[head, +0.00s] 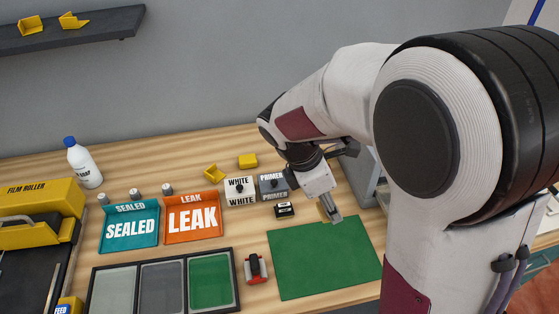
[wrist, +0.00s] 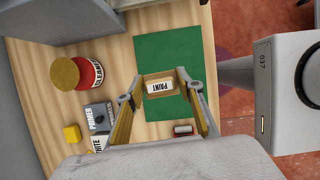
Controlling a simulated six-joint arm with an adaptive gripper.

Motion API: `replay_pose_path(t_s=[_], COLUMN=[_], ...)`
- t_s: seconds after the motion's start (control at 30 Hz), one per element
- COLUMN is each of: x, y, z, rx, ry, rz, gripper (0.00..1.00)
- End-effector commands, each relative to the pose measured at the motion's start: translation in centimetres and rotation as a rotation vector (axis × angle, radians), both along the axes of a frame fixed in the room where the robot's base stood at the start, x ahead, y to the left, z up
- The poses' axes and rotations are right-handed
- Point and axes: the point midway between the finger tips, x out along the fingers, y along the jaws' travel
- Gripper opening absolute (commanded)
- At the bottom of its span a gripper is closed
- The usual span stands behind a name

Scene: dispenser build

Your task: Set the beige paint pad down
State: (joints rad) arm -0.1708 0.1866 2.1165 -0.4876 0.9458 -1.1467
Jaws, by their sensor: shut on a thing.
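My gripper (head: 331,210) is over the back part of the green mat (head: 325,268). The mat also shows in the wrist view (wrist: 165,48). In the wrist view, my gripper (wrist: 160,88) is shut on the beige paint pad (wrist: 159,86), a small block with a white label reading PAINT. The pad lies across between the two fingertips, over the mat. In the head view the fingers mostly hide it, and I cannot tell whether it touches the mat.
Left of the mat are a red and black tool (head: 257,269) and a tray with grey and green panels (head: 238,262). Behind stand the WHITE block (head: 240,199), the PRIMER block (head: 271,195) and a small black item (head: 284,210). The mat's front is clear.

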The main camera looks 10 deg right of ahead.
Motion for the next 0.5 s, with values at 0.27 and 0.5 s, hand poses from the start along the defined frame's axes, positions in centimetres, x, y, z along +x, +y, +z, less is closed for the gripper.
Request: replay_pose_path(t_s=[0.27, 0.5], x=[3.8, 9.1], y=[0.7, 1.6], z=[0.2, 0.3], rx=[0.000, -0.001], ry=[-0.001, 0.000], rz=[0.099, 0.248], gripper=[0.18, 0.18])
